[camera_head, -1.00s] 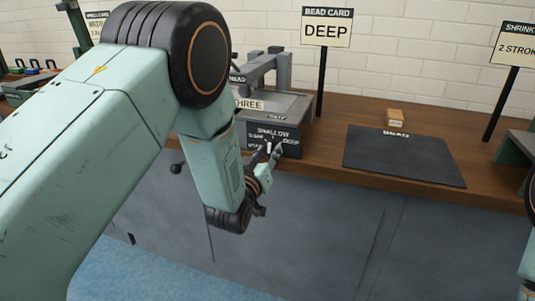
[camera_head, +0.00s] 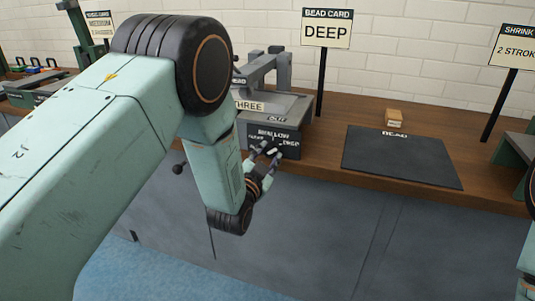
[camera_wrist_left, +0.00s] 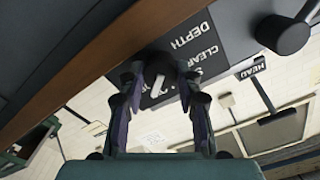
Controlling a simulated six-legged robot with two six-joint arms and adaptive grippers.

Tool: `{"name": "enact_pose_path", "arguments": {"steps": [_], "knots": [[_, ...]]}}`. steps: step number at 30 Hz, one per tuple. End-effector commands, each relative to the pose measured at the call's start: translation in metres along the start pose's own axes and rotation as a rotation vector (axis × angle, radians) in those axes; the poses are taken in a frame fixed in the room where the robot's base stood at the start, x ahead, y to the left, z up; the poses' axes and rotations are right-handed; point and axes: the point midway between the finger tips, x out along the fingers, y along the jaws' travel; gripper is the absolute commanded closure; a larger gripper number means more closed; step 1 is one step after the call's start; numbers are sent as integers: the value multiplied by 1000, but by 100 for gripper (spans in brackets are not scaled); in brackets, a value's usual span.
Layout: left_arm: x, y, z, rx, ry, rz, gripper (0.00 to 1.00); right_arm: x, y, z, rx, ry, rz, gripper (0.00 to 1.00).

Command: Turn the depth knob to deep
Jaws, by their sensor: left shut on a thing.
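The depth knob (camera_wrist_left: 160,68) is dark with a white pointer, on a dark panel lettered DEPTH (camera_wrist_left: 190,36) in the left wrist view. My left gripper (camera_wrist_left: 158,88) has one finger on each side of the knob and is shut on it. In the head view this gripper (camera_head: 266,150) is at the front panel (camera_head: 287,146) of the grey machine, and its fingers hide the knob and part of the lettering. I cannot tell which mark the pointer meets. The bead card (camera_head: 327,28) reads DEEP. My right gripper is out of view.
A dark mat (camera_head: 403,160) labelled BEAD lies right of the machine on the wooden bench (camera_head: 343,112). A small wooden block (camera_head: 394,117) sits behind it. A card labelled SHRINK (camera_head: 517,46) stands at the right. A dark ball-ended lever (camera_wrist_left: 288,34) is near the panel.

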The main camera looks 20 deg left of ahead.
Motion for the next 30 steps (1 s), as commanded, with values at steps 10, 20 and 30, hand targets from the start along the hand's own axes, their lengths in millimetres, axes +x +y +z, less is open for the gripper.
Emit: {"name": "enact_pose_path", "arguments": {"steps": [10, 20, 30], "knots": [[0, -1, 0, 152, -1, -1, 98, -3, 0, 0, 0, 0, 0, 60], [0, -1, 0, 187, -1, -2, 98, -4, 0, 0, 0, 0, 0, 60], [0, -1, 0, 186, -1, -3, 60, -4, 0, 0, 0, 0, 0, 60]]}}
